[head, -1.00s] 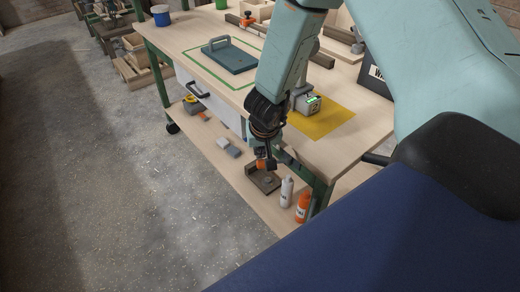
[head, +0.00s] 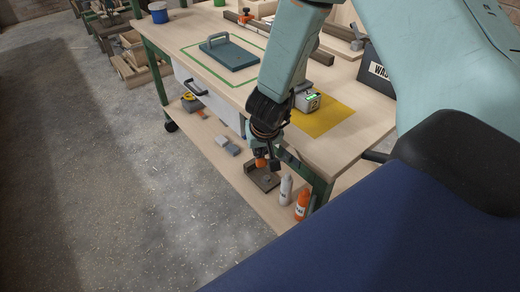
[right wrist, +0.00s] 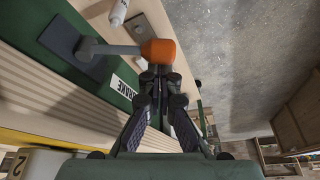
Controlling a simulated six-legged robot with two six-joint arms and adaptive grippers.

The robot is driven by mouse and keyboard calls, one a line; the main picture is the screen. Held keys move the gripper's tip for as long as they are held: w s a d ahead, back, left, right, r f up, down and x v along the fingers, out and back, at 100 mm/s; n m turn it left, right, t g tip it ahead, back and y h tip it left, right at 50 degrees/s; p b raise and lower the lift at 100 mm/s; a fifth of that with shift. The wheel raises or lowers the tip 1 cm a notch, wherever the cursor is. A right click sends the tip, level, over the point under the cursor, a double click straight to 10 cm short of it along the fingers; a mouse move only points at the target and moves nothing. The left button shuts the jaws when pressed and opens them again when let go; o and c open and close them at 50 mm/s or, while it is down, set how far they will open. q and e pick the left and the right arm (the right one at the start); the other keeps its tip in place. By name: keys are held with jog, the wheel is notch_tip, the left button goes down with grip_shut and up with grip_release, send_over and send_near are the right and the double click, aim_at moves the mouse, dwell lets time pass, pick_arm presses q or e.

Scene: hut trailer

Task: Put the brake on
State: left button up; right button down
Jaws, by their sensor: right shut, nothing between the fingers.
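The brake lever has an orange knob (right wrist: 159,51) on a grey arm (right wrist: 112,48) that comes out of a dark plate (right wrist: 70,46) on the green cart frame. A white label reading BRAKE (right wrist: 124,87) is beside it. In the right wrist view my right gripper (right wrist: 158,76) is shut and empty, its fingertips right at the knob; I cannot tell if they touch. In the head view the orange knob (head: 261,162) shows small below my right gripper (head: 263,149), by the cart's near end. My left gripper is not in view.
Floor at left is clear.

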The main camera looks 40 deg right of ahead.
aim_at(261, 164)
jog(key=shift+s+a+n+y, duration=0.35)
jog(key=shift+s+n, duration=0.25)
jog(key=shift+n, duration=0.4)
jog(key=s+n+p, duration=0.1)
jog(key=n+y, duration=0.1)
jog(key=shift+s+a+r+n+p, duration=0.1)
jog(key=shift+s+a+n+p, duration=0.2)
jog(key=shift+s+p, duration=0.1)
jog(key=s+n+y+p, duration=0.1)
jog(key=n+p, duration=0.1)
jog(key=shift+s+n, duration=0.3)
jog(key=shift+s, duration=0.05)
jog(key=shift+s+d+n+y+p, duration=0.2)
jog(key=shift+s+n+y+p, duration=0.15)
jog(key=shift+s+n+p, duration=1.25)
jog(key=shift+w, duration=0.2)
jog(key=shift+w, duration=0.1)
